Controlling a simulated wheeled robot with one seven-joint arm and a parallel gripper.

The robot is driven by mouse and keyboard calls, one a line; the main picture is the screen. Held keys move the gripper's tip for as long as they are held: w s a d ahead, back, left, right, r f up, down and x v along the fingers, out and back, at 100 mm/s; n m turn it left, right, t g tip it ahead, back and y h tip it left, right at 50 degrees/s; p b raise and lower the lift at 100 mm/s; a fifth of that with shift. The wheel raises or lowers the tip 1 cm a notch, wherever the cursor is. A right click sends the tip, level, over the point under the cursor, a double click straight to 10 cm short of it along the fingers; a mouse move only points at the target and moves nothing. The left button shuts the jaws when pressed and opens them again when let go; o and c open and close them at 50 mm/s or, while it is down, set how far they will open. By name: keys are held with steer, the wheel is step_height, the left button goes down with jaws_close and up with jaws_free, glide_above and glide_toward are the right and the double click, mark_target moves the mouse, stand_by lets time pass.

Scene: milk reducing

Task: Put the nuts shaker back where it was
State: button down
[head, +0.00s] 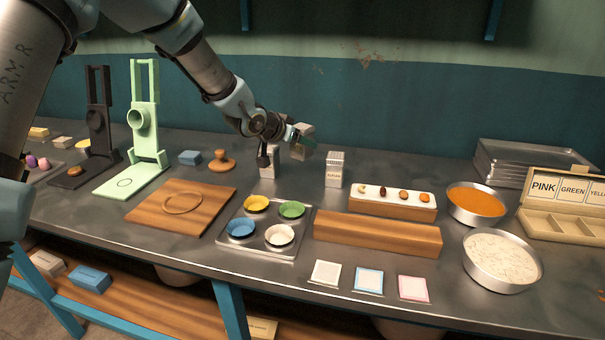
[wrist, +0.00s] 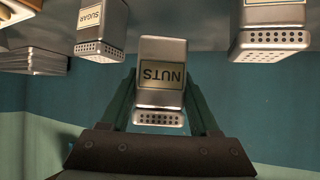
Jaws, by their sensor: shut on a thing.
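The nuts shaker (wrist: 163,72) is a silver box with a NUTS label and a perforated cap. It shows upside down in the wrist view, between the two fingers of my gripper (wrist: 160,118). In the head view my gripper (head: 301,138) is shut on the shaker (head: 302,151), which looks raised above the worktop behind two standing shakers. The fingers partly cover it there. The sugar shaker (wrist: 101,27) is on the left in the wrist view; in the head view it stands on the right (head: 335,171). Another shaker (head: 268,169) stands left of the held one.
A wooden stamp (head: 222,162) and a blue-grey block (head: 190,157) lie to the left. A tray of colored bowls (head: 262,239) and a white-topped board with small pieces (head: 392,207) are in front. The worktop between the standing shakers is clear. The wall (head: 400,112) rises behind.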

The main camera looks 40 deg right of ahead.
steer(key=shift+f+p, duration=0.7)
steer(key=shift+f, duration=2.85)
steer(key=shift+f, duration=0.15)
steer(key=shift+c, duration=0.6)
jaws_free()
steer(key=shift+a+r, duration=0.15)
steer(key=shift+r, duration=0.1)
steer(key=b+v, duration=0.2)
steer(key=v, duration=0.9)
steer(key=shift+a+r, duration=0.2)
steer(key=shift+a, duration=0.1)
steer(key=shift+s, duration=0.1)
